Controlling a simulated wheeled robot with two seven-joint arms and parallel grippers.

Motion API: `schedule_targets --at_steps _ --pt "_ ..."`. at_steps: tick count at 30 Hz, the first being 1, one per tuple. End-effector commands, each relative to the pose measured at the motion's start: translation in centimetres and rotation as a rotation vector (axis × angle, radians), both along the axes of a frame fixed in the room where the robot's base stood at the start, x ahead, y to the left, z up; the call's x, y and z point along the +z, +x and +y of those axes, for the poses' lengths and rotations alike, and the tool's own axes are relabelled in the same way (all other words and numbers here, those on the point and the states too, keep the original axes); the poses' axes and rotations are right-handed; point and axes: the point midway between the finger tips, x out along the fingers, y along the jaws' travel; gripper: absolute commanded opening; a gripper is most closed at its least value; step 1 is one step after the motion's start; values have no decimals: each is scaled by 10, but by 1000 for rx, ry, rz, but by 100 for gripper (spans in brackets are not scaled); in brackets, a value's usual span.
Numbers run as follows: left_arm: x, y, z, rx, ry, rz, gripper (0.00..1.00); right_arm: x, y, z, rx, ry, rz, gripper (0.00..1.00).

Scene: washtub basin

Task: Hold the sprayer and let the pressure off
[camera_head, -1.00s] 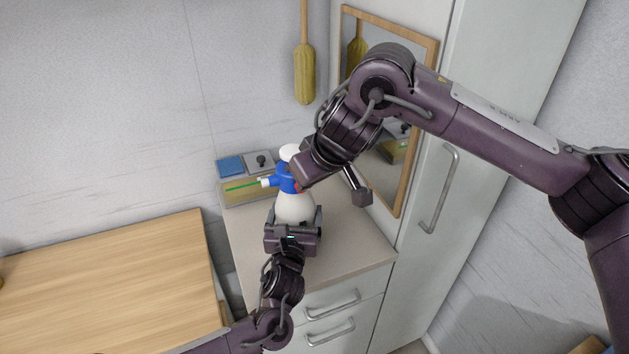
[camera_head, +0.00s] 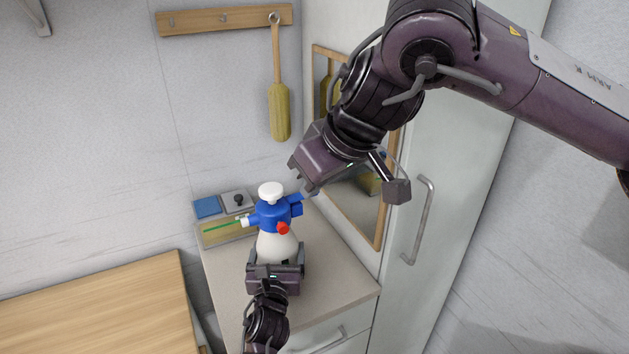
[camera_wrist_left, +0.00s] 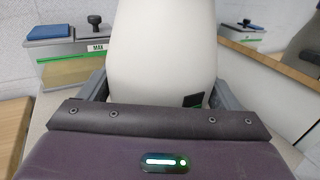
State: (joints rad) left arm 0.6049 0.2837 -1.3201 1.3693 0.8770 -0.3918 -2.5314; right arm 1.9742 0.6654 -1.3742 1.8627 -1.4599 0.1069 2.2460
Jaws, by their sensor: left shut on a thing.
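The sprayer (camera_head: 277,245) stands upright on the counter, with a white bottle, a blue head (camera_head: 273,213), a white top cap (camera_head: 271,190) and a white nozzle pointing left. A red part (camera_head: 283,228) shows on the front of the head. My left gripper (camera_head: 275,262) is shut around the lower bottle from the front. In the left wrist view the white bottle (camera_wrist_left: 161,55) sits between its two fingers. My right gripper (camera_head: 303,183) is above and right of the sprayer's head, close to its blue right end; whether they touch, and how far its jaws are apart, is unclear.
A box with a green line (camera_head: 225,231), a blue pad (camera_head: 206,207) and a black-knobbed lid (camera_head: 238,201) are behind left of the sprayer. A mirror (camera_head: 375,215) and tall cabinet (camera_head: 455,200) stand right. A yellow brush (camera_head: 279,112) hangs behind. The counter front (camera_head: 335,282) is clear.

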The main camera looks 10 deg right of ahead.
Motion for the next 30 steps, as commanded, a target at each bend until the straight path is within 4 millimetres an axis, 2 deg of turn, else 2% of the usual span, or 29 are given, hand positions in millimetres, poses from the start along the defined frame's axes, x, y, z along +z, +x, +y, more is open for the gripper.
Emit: schedule_targets --at_steps 8,9,12,22,26,30 --pt "-5 0 4 8 7 9 37 1 -1 0 0 1 -1 0" --pt "-5 0 4 8 8 9 87 1 -1 0 0 1 -1 0" --pt "-5 0 4 7 7 8 100 1 0 0 -1 0 -1 0" --pt "-3 -6 3 3 4 4 100 1 0 0 -1 0 -1 0" --pt "-4 -25 6 2 3 7 100 1 0 0 -1 0 -1 0" --pt "-4 -55 12 3 2 9 100 1 0 0 -1 0 -1 0"
